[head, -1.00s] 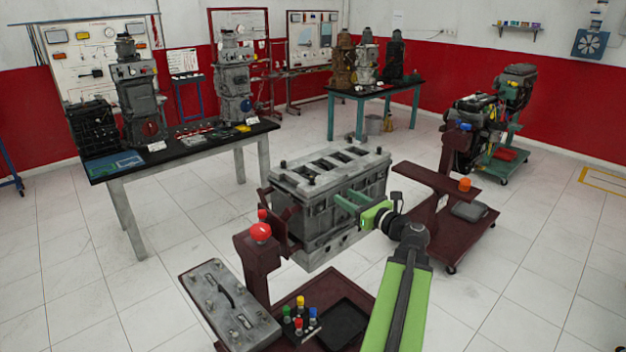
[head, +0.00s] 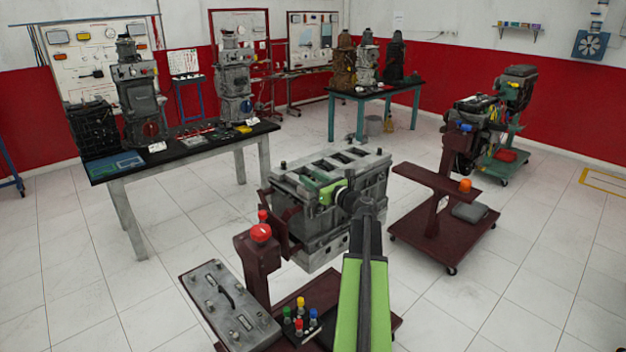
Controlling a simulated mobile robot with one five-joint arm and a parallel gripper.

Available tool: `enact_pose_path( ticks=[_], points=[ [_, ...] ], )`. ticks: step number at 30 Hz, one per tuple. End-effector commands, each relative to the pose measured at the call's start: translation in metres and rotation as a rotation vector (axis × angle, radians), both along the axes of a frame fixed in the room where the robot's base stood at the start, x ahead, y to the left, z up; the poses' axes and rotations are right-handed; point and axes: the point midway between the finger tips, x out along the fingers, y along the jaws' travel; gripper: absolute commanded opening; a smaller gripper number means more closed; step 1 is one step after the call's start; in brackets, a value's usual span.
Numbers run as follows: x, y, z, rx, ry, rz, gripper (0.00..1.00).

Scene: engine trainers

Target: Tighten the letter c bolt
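The grey engine block (head: 375,185) is mounted on a dark red stand in the middle of the head view. Dark bolts stand on its top, one at the front left corner (head: 276,176). I cannot read any letters, so I cannot tell which bolt is c. My gripper (head: 310,196) reaches over the block's near side from the right, its green fingers close to the block's front left part. I cannot tell if it touches a bolt. My wrist and arm hide part of the block's front.
A dark red tray (head: 290,343) below the block carries bottles with coloured caps (head: 299,312). A grey cover plate (head: 230,306) lies to its left. A red knob (head: 261,232) tops the stand's near post. A workbench (head: 200,148) with engines stands behind left. Floor between is clear.

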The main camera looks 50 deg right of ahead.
Motion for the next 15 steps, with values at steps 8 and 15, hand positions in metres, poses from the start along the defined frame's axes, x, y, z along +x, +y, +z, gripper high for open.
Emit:
enact_pose_path(
  ticks=[8,15],
  points=[
    [-0.0008,-0.0003,0.0000,0.000,0.000,-0.001,0.19],
    [-0.0011,-0.0005,0.0000,0.000,0.000,-0.001,0.00]
  ],
)
